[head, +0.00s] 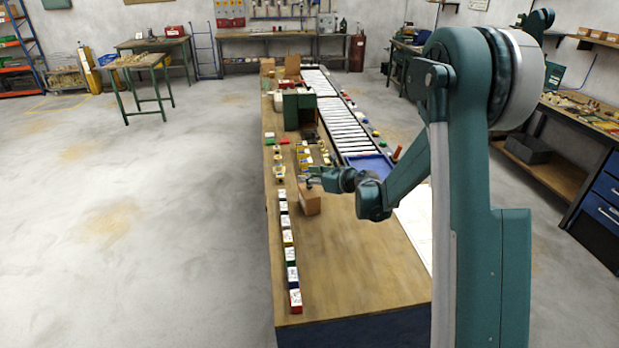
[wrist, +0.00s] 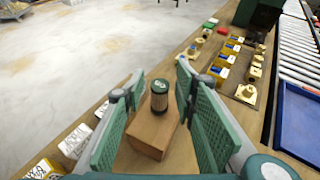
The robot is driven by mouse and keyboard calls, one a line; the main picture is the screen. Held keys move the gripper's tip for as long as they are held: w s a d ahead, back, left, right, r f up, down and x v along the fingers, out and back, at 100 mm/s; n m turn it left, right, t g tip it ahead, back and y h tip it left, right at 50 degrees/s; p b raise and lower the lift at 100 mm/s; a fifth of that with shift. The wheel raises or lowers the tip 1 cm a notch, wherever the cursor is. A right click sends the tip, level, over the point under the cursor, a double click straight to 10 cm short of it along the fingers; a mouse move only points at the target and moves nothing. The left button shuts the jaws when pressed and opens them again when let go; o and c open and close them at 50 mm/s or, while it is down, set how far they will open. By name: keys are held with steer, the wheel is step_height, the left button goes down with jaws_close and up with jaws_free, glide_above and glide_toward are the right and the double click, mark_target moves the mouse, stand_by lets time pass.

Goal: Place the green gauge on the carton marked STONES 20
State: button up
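A small cylinder with a dark green top and a tan-brown side, apparently the green gauge (wrist: 159,95), stands upright on a plain brown carton (wrist: 152,132). The carton also shows in the head view (head: 309,203), on the wooden bench near its left edge. No marking is readable on it. My gripper (wrist: 161,82) is open, with its green-padded fingers on either side of the gauge and visible gaps to it. In the head view my gripper (head: 313,178) is just above the carton, and I cannot make out the gauge there.
A row of small white-topped boxes (head: 289,255) runs along the bench's left edge. Yellow boxes and brass parts (wrist: 228,62) lie beyond the carton. A blue tray (wrist: 298,118) and a roller conveyor (head: 340,125) lie to the right. The near bench top (head: 350,265) is clear.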

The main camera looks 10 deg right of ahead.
steer(key=shift+r, duration=0.1)
steer(key=shift+r, duration=0.1)
steer(key=v, duration=1.2)
steer(key=shift+p, duration=0.3)
